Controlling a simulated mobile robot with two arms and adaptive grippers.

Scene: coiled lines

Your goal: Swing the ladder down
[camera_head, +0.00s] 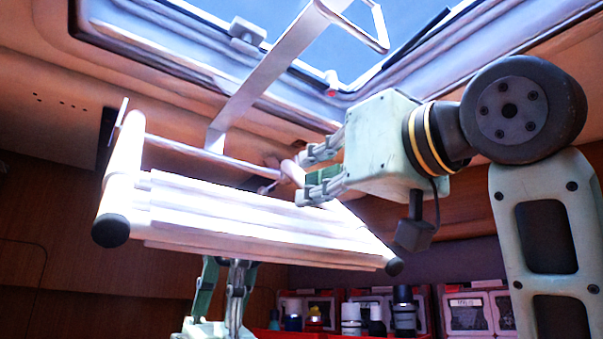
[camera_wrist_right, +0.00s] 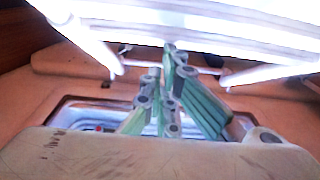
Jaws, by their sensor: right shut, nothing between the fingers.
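The ladder (camera_head: 250,215) is a bright white folded stack of slats with black round end caps, hanging tilted below the open roof hatch. It fills the top of the right wrist view (camera_wrist_right: 220,30), overexposed. My right gripper (camera_head: 304,176) is at the ladder's far upper side, near a small rounded pinkish peg (camera_head: 291,172). I cannot tell whether it touches either. Its fingers are shut and empty; they also show in the right wrist view (camera_wrist_right: 171,60). My left gripper (camera_head: 228,285) points up from below the ladder; its fingertips are hidden by the ladder.
A white metal bracket (camera_head: 262,80) runs from the hatch frame (camera_head: 180,60) down to the ladder. Below stand red bins (camera_head: 470,310) and several bottles (camera_head: 404,312). Wood-panelled walls (camera_head: 50,230) enclose the left side. The space left of the ladder looks clear.

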